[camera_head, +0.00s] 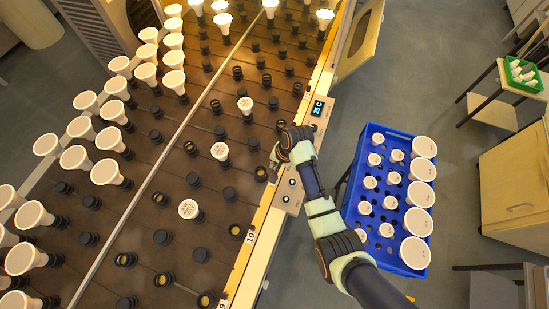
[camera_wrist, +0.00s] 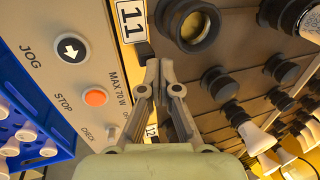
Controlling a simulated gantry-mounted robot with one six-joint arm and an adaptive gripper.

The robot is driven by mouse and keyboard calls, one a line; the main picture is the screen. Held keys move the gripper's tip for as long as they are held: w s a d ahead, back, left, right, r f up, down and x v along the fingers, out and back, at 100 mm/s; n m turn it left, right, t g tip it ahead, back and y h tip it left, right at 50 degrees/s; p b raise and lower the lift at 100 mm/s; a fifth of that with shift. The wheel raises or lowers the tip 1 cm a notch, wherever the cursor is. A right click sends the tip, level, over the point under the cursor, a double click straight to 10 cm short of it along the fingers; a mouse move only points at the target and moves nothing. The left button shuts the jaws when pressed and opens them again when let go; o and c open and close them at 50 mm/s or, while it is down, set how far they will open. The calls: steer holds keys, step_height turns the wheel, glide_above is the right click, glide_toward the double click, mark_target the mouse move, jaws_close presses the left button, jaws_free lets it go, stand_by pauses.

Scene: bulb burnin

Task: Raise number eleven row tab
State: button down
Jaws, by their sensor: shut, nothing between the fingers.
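The white number 11 plate (camera_wrist: 131,21) is on the bench edge at the top of the wrist view, beside a black round socket (camera_wrist: 190,26). Touching or apart cannot be told. A 12 plate (camera_wrist: 151,130) shows partly behind the fingers. In the head view my gripper (camera_head: 275,156) is over the bench's right edge, above the 10 plate (camera_head: 251,237), and the 11 plate cannot be made out.
A control panel (camera_wrist: 75,75) with JOG and STOP buttons lies beside the plates. Bulbs (camera_head: 188,209) stand in some sockets of the dark bench (camera_head: 180,240). A blue crate (camera_head: 386,262) holding bulbs stands right of my arm.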

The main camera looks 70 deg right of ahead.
steer(key=shift+s+p, duration=0.5)
steer(key=shift+s, duration=0.2)
stand_by(0.6)
steer(key=shift+s+r+p, duration=0.65)
steer(key=shift+r+p, duration=0.1)
steer(key=shift+p, duration=0.95)
stand_by(1.5)
steer(key=shift+s+r+p, duration=0.3)
steer(key=shift+s+p, duration=0.55)
steer(key=shift+p, duration=0.35)
stand_by(1.0)
steer(key=shift+r, duration=0.1)
steer(key=shift+w+r+p, duration=0.6)
steer(key=shift+r+p, duration=0.3)
steer(key=shift+r, duration=0.05)
